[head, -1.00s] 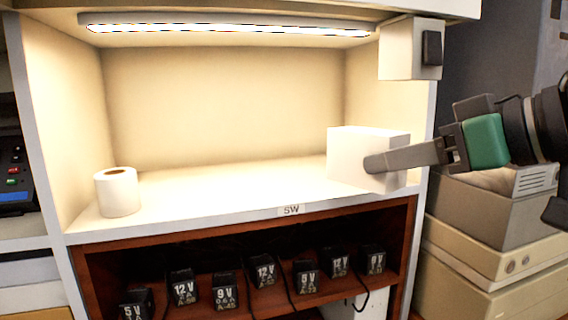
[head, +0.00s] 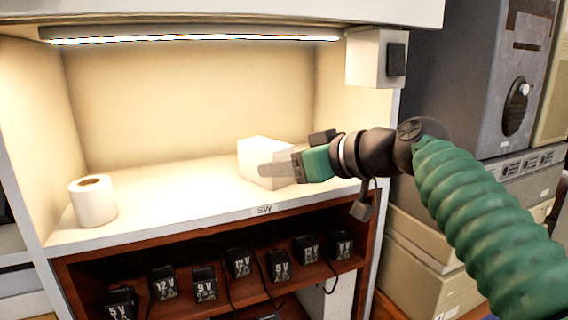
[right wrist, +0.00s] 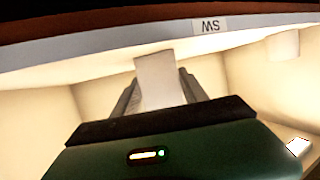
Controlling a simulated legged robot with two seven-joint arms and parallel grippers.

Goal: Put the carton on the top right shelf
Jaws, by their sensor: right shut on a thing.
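The white carton (head: 262,155) is at the right part of the lit white shelf (head: 160,200), upright, in the head view. I cannot tell whether its base touches the shelf. My right gripper (head: 268,171) comes in from the right and is shut on the carton; its near finger lies across the carton's front. In the right wrist view, the carton (right wrist: 158,80) stands between the two fingers (right wrist: 160,95). The far finger is hidden in the head view. My left gripper is not in view.
A white paper roll (head: 93,201) stands at the shelf's left. A box with a dark switch (head: 375,58) hangs at the upper right under the lit top. Several black power adapters (head: 204,283) fill the brown compartment below. Beige equipment cases (head: 425,255) stand to the right.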

